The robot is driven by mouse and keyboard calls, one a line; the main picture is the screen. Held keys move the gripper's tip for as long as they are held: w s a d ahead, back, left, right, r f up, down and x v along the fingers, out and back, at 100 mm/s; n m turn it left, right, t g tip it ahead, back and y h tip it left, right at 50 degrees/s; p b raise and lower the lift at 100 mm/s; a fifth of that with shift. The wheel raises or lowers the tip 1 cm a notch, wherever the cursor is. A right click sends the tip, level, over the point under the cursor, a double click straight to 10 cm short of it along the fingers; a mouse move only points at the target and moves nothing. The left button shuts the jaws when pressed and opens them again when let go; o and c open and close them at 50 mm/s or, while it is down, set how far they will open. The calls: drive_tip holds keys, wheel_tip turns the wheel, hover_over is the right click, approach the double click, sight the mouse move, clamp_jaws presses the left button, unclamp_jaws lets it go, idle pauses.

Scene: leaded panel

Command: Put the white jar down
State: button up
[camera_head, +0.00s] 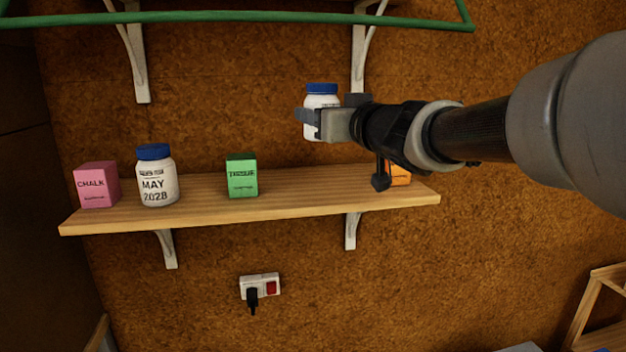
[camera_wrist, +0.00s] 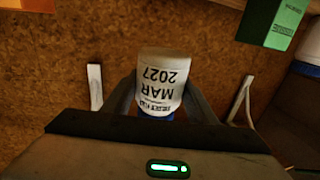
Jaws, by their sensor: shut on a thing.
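A white jar with a blue lid (camera_head: 321,90) is held by my gripper (camera_head: 322,124) above the wooden shelf, toward its right part. In the wrist view the same white jar (camera_wrist: 161,82) sits between the two fingers (camera_wrist: 158,100), its label reading MAR 2027 upside down in that picture. The jar is upright in the head view, and clear of the shelf. A second white jar with a blue lid (camera_head: 157,180), labelled MAY 2028, stands on the shelf's left part.
The wooden shelf (camera_head: 300,198) also holds a pink chalk box (camera_head: 97,186), a green box (camera_head: 242,176) and an orange box (camera_head: 399,173), partly hidden by my arm. The shelf is bare between the green and orange boxes. A green rail (camera_head: 250,16) runs above.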

drive_tip(key=shift+w+a+f, duration=0.1)
drive_tip(key=shift+f, duration=0.2)
wheel_tip(320, 180, down, 9)
drive_tip(key=b, duration=0.5)
drive_tip(key=shift+f, duration=0.1)
drive_tip(key=shift+f, duration=0.2)
drive_tip(key=o, duration=1.3)
